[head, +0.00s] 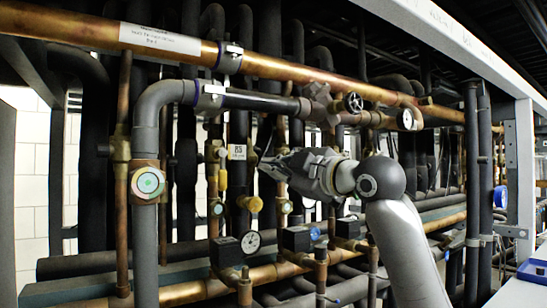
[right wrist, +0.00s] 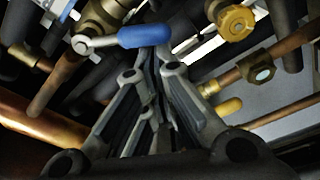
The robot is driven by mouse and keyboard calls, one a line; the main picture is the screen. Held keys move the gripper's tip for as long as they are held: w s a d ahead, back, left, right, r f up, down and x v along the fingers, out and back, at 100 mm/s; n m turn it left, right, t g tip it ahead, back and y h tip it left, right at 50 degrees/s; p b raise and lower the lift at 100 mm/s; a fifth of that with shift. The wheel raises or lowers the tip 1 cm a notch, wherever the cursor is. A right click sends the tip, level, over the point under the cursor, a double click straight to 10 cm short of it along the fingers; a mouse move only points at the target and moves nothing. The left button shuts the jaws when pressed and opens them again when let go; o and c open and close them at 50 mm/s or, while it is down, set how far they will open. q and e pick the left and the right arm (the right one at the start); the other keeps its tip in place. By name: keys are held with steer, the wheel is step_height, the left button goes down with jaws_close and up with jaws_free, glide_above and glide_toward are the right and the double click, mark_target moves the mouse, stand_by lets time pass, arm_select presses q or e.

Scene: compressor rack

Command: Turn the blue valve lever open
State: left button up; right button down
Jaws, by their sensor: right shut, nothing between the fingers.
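The blue valve lever (right wrist: 146,36) shows in the right wrist view, near the top middle. Its metal stem runs left to a brass valve body (right wrist: 102,20). My right gripper (right wrist: 152,62) is shut and empty, its fingertips at the lower edge of the blue handle. I cannot tell whether they touch it. In the head view my right gripper (head: 268,166) reaches left in front of the vertical pipes. The lever cannot be made out there and seems hidden behind the gripper. My left gripper is not in view.
A copper pipe (head: 270,65) with a white label crosses above the gripper. A dark-insulated pipe (head: 146,235) stands at the left. Yellow valve caps (head: 250,203) and a pressure gauge (head: 250,242) sit below left of the gripper. A yellow cap (right wrist: 236,22) is right of the lever.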

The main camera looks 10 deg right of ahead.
steer(key=n+p, duration=0.1)
steer(key=d+f+n+p, duration=0.1)
steer(key=n, duration=0.1)
steer(key=w+d+f+n+p, duration=0.1)
steer(key=shift+d+f+n+g, duration=0.1)
steer(key=shift+f+n+g, duration=0.1)
steer(key=shift+n+g, duration=0.15)
steer(key=shift+d+f, duration=0.1)
stand_by(0.5)
steer(key=shift+p, duration=0.35)
